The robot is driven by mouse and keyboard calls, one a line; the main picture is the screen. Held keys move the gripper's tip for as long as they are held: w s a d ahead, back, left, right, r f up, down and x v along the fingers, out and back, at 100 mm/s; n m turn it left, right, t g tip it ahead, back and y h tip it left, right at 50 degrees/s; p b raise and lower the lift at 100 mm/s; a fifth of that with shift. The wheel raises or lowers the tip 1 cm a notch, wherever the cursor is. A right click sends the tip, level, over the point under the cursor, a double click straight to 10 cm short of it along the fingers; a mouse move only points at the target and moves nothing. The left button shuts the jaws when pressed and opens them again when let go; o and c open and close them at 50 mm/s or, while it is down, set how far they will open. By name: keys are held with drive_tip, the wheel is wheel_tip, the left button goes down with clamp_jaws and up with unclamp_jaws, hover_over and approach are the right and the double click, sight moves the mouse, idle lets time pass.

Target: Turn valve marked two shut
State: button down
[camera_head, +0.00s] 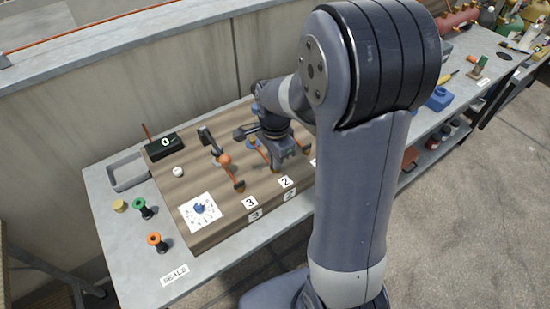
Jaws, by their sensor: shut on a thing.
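The wooden board (185,187) on the bench carries the valves. The label 2 (285,182) is on its front part, with a second 2 below on the front face. My gripper (277,166) is pointed down just behind this label, shut on the handle of the valve marked two. The gripper and wrist hide most of that handle. A bit of orange pipe (260,149) shows left of the gripper. I cannot tell how far the valve is turned.
Left of my gripper stands another line with an orange ball-shaped part (224,160) and label 3 (250,203). A black box reading 0 (165,144), a grey tray (128,172) and spools (143,207) are at left. My arm hides the board's right side.

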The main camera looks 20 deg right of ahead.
idle(0.3)
drive_tip(key=c, duration=1.6)
unclamp_jaws()
wheel_tip(320, 180, up, 11)
drive_tip(key=shift+f, duration=0.1)
wheel_tip(320, 180, down, 11)
drive_tip(key=shift+r, duration=0.15)
